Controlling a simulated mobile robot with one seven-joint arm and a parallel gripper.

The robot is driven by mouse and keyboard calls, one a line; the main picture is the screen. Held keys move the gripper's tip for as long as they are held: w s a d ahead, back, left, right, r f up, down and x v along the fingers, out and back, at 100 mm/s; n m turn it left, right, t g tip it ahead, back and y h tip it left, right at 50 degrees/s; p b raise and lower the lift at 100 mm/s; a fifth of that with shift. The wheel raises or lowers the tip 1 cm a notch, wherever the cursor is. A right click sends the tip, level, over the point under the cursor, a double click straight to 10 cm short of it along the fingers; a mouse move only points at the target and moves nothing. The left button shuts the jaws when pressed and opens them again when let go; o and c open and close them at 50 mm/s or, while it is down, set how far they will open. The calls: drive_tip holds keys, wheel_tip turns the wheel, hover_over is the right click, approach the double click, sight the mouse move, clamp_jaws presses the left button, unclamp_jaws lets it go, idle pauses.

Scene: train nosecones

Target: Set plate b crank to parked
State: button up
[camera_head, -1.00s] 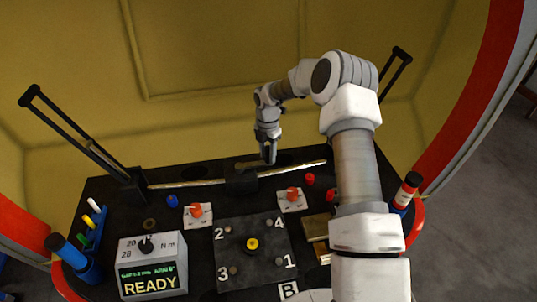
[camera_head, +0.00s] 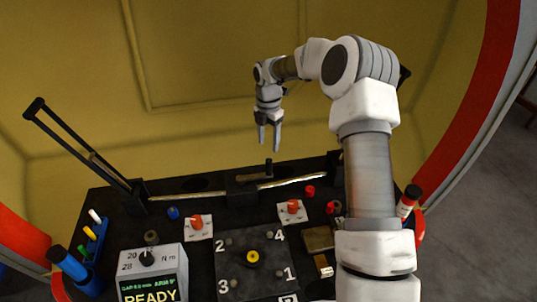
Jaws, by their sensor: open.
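A small crank-like piece (camera_head: 254,178), a short bar with an upright black peg (camera_head: 268,168) at its right end, sits at the middle of the bench's back edge. I see no label on it, so I cannot tell if it is plate B's crank. My gripper (camera_head: 269,145) is open and empty, pointing down just above the peg and apart from it. A dark square plate (camera_head: 228,270) numbered 1 to 4, with a yellow-ringed centre, lies at the front middle.
Long black-handled levers stand at left (camera_head: 75,140) and, partly behind my arm, at right. Two orange knobs (camera_head: 197,222) (camera_head: 293,207) sit on white plates. A READY display box (camera_head: 152,275) stands front left.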

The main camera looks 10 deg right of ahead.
wheel_tip(320, 180, up, 6)
drive_tip(key=shift+f, duration=0.15)
idle(0.4)
